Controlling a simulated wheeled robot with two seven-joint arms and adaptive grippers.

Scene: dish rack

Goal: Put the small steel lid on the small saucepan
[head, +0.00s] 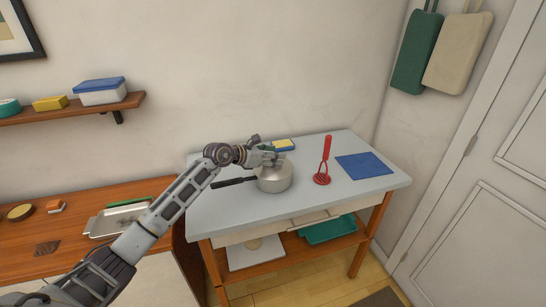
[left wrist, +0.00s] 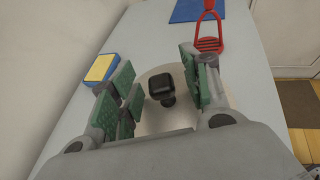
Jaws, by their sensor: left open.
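The small saucepan (head: 274,182) stands on the light table with its black handle pointing left. In the left wrist view the round steel lid (left wrist: 150,122) with its black knob (left wrist: 161,86) lies below my gripper. It appears to cover the saucepan's top; the exact fit of its rim is hidden by my fingers and hand. My left gripper (head: 273,157) is just above the pan. In the left wrist view its green-padded fingers (left wrist: 160,92) are open, one on each side of the knob and apart from it. My right gripper is not in view.
A red masher (head: 324,160) stands right of the pan, with a blue mat (head: 363,167) beyond it. A yellow and blue sponge (head: 284,145) lies behind the pan. A metal tray (head: 118,220) is on the wooden counter at left. The table's front right is clear.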

